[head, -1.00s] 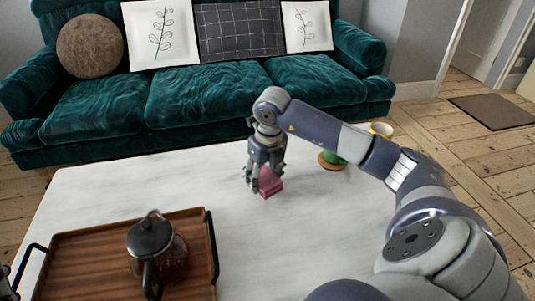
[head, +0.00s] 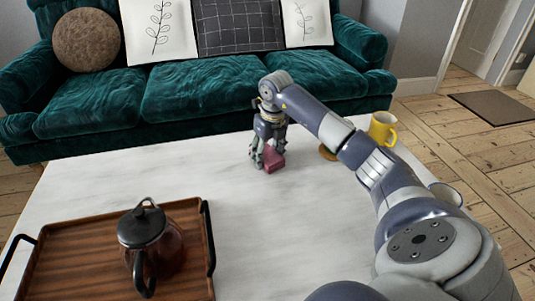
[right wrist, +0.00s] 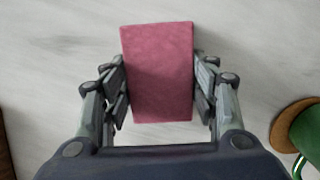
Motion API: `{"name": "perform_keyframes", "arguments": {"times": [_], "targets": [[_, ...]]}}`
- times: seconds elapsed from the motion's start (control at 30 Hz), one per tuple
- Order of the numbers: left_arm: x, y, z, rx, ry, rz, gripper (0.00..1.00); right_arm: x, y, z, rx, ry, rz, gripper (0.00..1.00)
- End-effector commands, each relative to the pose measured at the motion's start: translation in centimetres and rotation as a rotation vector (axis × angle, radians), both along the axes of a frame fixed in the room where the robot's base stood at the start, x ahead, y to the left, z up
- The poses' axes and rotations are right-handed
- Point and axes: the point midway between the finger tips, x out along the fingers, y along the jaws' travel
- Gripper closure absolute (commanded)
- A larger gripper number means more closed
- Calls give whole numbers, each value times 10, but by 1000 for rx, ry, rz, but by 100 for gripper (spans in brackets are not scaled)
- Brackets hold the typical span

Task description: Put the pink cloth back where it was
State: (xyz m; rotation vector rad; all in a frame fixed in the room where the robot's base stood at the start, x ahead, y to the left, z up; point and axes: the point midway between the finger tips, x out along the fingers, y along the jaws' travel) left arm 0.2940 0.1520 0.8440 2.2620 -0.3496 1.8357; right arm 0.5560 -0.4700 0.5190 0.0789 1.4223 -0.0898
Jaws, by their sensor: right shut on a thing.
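The pink cloth (head: 275,158) is a folded block near the far side of the white table (head: 190,178). My right gripper (head: 263,163) points down and is shut on it. In the right wrist view the cloth (right wrist: 158,70) lies between the two fingers, with one finger against each long side. The cloth is at or just above the tabletop; I cannot tell whether it touches. My left gripper is not in view.
A yellow mug (head: 382,128) stands right of my right arm. A cork coaster (head: 327,153) is partly hidden behind that arm; a green object (right wrist: 309,138) is on it. A wooden tray (head: 75,240) with a glass teapot (head: 150,240) is front left. The table's middle is clear.

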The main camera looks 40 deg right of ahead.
Motion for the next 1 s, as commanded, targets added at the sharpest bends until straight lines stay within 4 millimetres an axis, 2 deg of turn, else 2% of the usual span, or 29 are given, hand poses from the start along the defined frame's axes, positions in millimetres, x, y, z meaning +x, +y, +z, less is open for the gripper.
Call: {"name": "perform_keyframes", "arguments": {"times": [0.3,0.33,0.4,0.43,0.83,1.0], "targets": [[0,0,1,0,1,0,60,0,0,-1,-1,-2,-1,68],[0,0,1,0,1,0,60,0,0,-2,-1,-2,-1,43],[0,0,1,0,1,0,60,0,0,-1,-1,-2,-1,28],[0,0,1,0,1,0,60,0,0,-1,-1,-2,-1,26],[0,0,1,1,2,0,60,1,0,2,0,-3,-1,26],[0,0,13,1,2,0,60,-2,0,28,-1,-5,-2,26]]}}
